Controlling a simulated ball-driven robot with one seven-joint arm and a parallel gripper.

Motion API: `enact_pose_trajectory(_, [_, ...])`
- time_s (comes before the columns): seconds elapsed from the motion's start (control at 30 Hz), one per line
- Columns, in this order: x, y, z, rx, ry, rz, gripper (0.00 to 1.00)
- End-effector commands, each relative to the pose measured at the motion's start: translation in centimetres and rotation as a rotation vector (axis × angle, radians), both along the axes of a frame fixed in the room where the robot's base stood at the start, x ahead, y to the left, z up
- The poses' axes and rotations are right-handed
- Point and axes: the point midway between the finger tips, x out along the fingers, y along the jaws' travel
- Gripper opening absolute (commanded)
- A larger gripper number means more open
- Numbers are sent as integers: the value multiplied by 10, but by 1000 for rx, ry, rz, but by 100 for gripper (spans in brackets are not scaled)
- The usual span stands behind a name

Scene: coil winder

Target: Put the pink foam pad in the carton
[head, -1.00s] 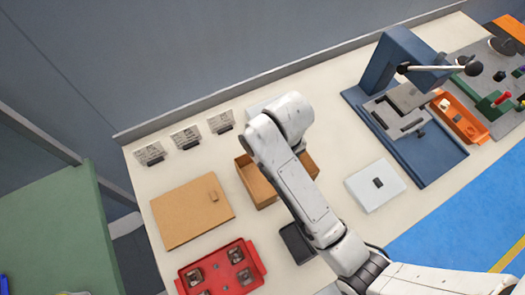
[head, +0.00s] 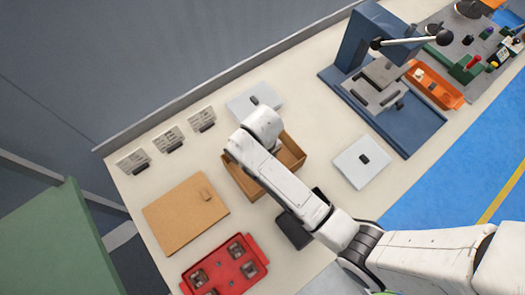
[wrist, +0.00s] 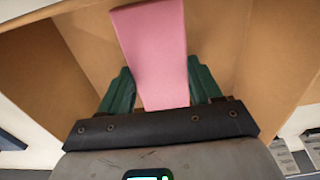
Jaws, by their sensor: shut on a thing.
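The pink foam pad (wrist: 155,50) is between the green fingers of my gripper (wrist: 160,88) in the wrist view. The gripper is shut on it, and the pad sticks out past the fingertips. Brown carton walls surround the pad and fingers in that view. In the head view the open carton (head: 291,160) stands on the bench with my arm over it. The pad and my fingers are hidden behind the arm there. I cannot tell whether the pad touches the carton's floor.
A brown lid-like panel (head: 180,220) lies left of the carton, with a red tray (head: 222,268) in front. Light plates lie behind (head: 268,98) and right (head: 360,165) of it. A dark tray (head: 292,232) is close in front. A blue press (head: 385,100) stands further right.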

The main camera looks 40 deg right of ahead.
Motion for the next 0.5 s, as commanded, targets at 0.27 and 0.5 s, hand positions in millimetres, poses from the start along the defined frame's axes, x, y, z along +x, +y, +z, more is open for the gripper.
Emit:
enact_pose_trajectory(0.27, [0, 0, -1, 0, 0, 0, 36])
enact_pose_trajectory(0.5, [0, 0, -2, 0, -1, 0, 80])
